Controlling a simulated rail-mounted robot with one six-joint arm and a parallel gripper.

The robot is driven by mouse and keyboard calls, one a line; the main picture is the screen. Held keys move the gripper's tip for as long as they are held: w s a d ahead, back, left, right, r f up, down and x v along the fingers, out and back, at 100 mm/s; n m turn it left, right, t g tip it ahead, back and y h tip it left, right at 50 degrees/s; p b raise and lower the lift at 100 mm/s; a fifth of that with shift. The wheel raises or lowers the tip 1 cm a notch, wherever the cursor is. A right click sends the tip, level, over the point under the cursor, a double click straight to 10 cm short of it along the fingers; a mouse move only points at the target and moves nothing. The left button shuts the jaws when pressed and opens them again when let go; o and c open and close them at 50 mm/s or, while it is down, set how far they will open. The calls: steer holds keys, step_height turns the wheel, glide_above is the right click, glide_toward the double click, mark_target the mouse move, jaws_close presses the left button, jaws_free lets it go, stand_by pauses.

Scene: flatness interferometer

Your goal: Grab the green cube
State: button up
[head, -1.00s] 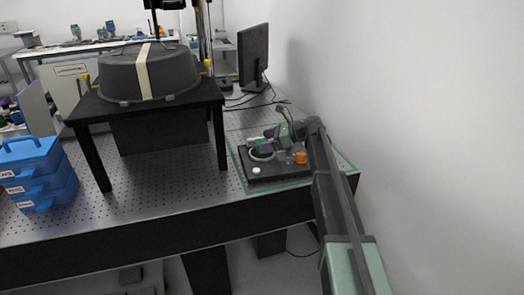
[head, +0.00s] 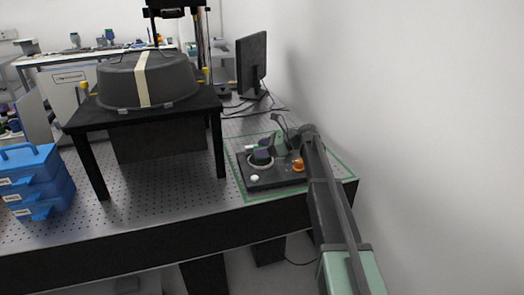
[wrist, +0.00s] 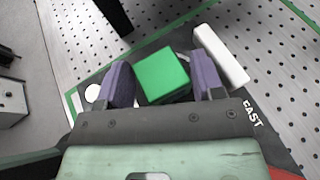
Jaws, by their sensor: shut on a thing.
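The green cube (wrist: 162,76) sits between the two purple fingers of my gripper (wrist: 163,82) in the wrist view. My gripper is shut on it, with one finger at each side. In the head view, my gripper (head: 263,154) is over the ring on the dark board. The cube cannot be made out in the head view, where the gripper covers that spot.
The dark board (head: 284,181) lies inside a green outline on the perforated table. It carries a white disc (head: 255,178), an orange piece (head: 298,165) and a white block (wrist: 220,57). A black stand (head: 150,117) is to the left, a monitor (head: 252,62) behind.

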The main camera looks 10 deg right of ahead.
step_height(320, 180, up, 20)
steer(key=p, duration=1.9)
